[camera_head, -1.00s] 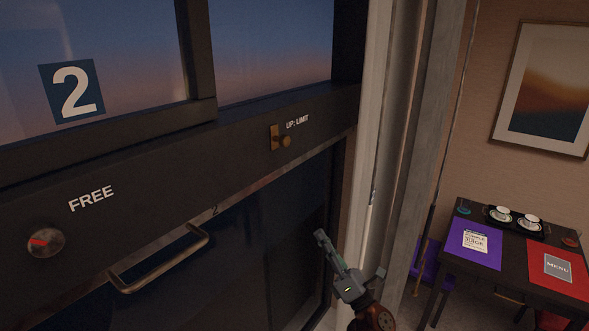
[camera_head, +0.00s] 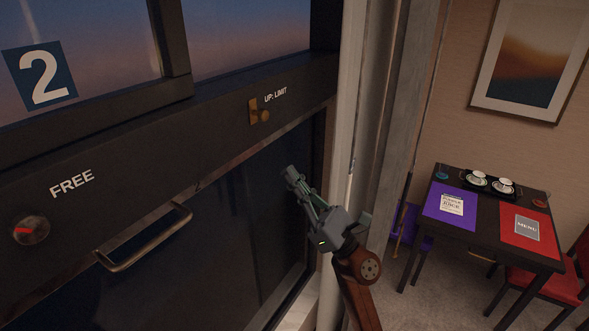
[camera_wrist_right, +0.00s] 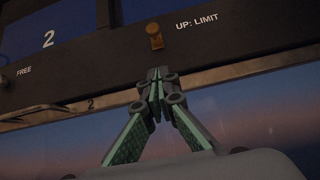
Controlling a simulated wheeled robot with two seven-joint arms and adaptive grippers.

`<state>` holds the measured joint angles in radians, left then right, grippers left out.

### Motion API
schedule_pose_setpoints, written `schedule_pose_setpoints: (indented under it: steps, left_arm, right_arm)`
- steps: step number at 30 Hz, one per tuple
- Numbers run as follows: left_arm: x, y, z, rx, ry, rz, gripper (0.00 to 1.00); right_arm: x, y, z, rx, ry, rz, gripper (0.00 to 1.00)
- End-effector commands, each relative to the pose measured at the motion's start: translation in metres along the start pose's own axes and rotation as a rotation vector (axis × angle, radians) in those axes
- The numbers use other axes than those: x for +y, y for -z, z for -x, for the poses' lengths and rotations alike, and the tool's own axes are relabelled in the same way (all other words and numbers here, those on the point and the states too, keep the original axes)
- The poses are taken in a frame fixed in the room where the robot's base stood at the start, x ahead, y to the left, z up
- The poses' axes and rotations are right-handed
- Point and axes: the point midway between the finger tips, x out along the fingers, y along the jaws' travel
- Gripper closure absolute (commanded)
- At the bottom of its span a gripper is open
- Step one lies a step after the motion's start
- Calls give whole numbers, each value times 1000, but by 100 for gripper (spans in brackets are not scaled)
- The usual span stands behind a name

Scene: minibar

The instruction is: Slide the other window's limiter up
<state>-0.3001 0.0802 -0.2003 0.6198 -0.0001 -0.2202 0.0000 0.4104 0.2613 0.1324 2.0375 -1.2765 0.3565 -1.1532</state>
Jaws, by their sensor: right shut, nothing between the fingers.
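The window carries a "2" sign (camera_head: 39,76) at upper left. Its limiter is a small brass knob (camera_head: 262,115) on a brass plate beside the "UP: LIMIT" label (camera_head: 275,95) on the dark rail. The knob also shows in the right wrist view (camera_wrist_right: 155,40), just above my fingertips. My right gripper (camera_head: 292,176) is shut and empty, below and to the right of the knob and apart from it. In the right wrist view its fingertips (camera_wrist_right: 155,78) meet at the rail's lower edge. My left gripper is not in view.
A round dial (camera_head: 31,230) marked "FREE" and a metal bar handle (camera_head: 145,238) are at left. A pale post (camera_head: 352,110) stands right of the window. A table (camera_head: 480,240) with cups, purple and red mats is beyond.

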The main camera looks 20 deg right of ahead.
Motion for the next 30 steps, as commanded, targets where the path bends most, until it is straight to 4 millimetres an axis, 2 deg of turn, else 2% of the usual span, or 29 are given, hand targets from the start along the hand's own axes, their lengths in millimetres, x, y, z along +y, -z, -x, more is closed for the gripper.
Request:
schedule_pose_setpoints:
  steps: [1, 10, 18, 30]
  left_arm:
    - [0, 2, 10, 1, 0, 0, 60]
    - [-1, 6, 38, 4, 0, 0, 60]
    - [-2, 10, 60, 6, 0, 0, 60]
    - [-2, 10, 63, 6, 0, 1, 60]
  right_arm:
    - [0, -5, -15, -3, -1, 0, 100]
    - [0, -4, -77, -2, 0, -1, 100]
    - [0, -26, -96, -1, 0, 0, 100]
    - [-1, -29, -99, -1, 1, 0, 100]
